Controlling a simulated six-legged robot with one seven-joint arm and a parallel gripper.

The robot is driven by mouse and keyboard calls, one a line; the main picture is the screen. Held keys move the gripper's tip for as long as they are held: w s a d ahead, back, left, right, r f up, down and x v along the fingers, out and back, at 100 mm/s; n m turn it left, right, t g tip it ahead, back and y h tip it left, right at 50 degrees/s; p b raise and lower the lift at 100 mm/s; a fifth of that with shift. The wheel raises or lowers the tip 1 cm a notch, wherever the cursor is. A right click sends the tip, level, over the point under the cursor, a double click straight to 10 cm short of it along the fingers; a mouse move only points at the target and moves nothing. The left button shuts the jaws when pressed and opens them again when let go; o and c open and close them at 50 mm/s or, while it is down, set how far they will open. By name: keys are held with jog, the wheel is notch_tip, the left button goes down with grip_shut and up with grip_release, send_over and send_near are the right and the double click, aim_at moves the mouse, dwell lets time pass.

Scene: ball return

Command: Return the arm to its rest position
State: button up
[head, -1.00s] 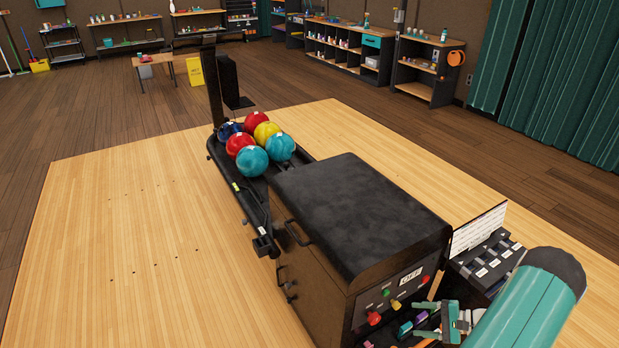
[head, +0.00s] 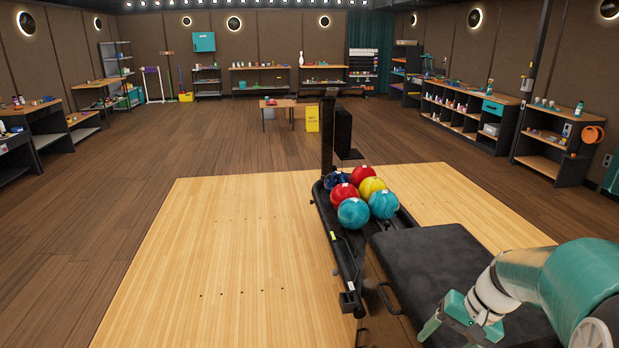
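My arm (head: 567,283) reaches in from the right edge of the head view, teal and white, over the black top of the ball return machine (head: 430,260). My gripper (head: 432,328) is at the bottom of the view, in front of the black lid. Its teal body shows, but its fingertips are cut off or too unclear to tell their opening. I see nothing clearly held in it. Several bowling balls, red, yellow, teal and dark blue, lie together on the ball return rack (head: 321,200), away from my gripper. The machine's control panel is out of view.
Pale lane boards (head: 230,250) lie clear on the left. Shelves with small goods (head: 465,115) line the right wall, and workbenches (head: 45,125) stand at the left.

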jog(key=s+a+r+n+t+h, duration=0.4)
jog(key=s+a+r, duration=0.6)
jog(key=a, duration=0.4)
jog(key=shift+s+r+n+t, duration=0.35)
jog(key=shift+r+n, duration=0.25)
jog(key=shift+n, duration=0.3)
